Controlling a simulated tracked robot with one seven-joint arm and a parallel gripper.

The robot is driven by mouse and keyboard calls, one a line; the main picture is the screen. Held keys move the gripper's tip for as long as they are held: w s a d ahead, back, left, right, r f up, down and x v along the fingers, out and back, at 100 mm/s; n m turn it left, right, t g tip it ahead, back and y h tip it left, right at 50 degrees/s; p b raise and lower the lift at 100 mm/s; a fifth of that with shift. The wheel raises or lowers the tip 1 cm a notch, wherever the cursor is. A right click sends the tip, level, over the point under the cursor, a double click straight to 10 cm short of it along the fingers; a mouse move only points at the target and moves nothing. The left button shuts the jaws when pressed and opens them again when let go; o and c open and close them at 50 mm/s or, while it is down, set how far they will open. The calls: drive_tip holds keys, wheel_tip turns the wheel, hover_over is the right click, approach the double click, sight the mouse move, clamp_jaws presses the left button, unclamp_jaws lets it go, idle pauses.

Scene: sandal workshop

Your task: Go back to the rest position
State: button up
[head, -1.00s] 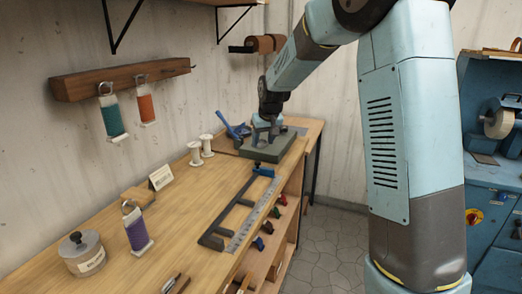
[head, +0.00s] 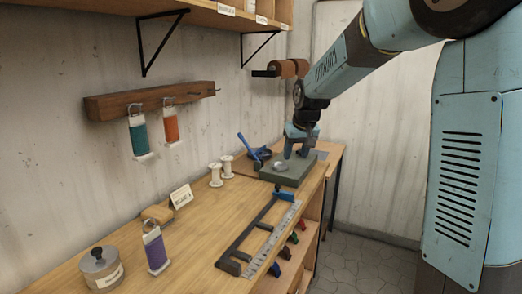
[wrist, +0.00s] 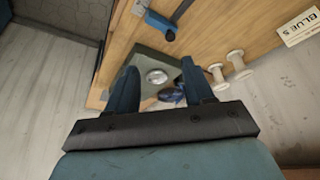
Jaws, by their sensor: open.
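My gripper (head: 299,151) hangs over the far end of the workbench (head: 187,233), above a dark green block (head: 290,172) with a round metal disc (head: 281,168) on top. In the wrist view, my gripper (wrist: 155,88) has its two fingers spread wide apart with nothing between them. The green block (wrist: 150,62) and its metal disc (wrist: 156,76) show beyond the fingertips, apart from them. My arm reaches in from the upper right of the head view.
Floor (head: 370,262) is clear at right.

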drive_tip(key=s+d+r+m, duration=0.1)
drive_tip(key=s+d+r, duration=0.2)
drive_tip(key=s, duration=0.6)
drive_tip(key=s+d+r, duration=0.3)
drive_tip(key=s+d, duration=0.1)
drive_tip(key=s, duration=0.5)
drive_tip(key=s+d+f+m+t+h, duration=0.1)
drive_tip(key=s+d+f, duration=0.1)
drive_tip(key=s, duration=1.4)
drive_tip(key=shift+s+d+m, duration=0.35)
drive_tip(key=shift+d+m, duration=0.05)
drive_tip(key=shift+d, duration=0.25)
